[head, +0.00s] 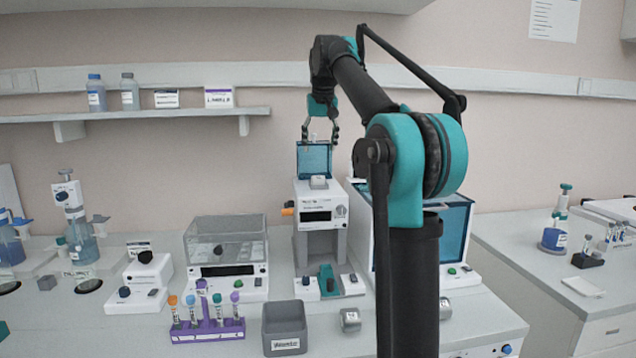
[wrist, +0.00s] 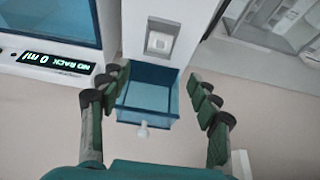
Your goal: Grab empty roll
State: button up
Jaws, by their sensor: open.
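A white machine (head: 319,205) stands at the back of the bench with its blue see-through lid (head: 313,157) raised. A small pale piece (head: 319,182) sits at its top opening and shows in a recess in the wrist view (wrist: 159,42). It may be the empty roll, but I cannot tell for sure. My gripper (head: 320,138) is high at the lid's upper edge, pointing down.
A grey bin (head: 285,328) and a purple tube rack (head: 207,328) stand in front on the bench. A clear-covered device (head: 226,255) is left of the machine. A blue-screened device (head: 452,240) stands right, partly behind my arm. A wall shelf (head: 150,113) is at upper left.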

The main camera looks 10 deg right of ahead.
send_over(318, 181)
jog(key=f, duration=0.5)
jog(key=shift+s+f, duration=0.1)
jog(key=shift+s, duration=0.2)
jog(key=shift+x, duration=2.9)
jog(key=shift+s+d, duration=0.15)
jog(key=c, duration=0.9)
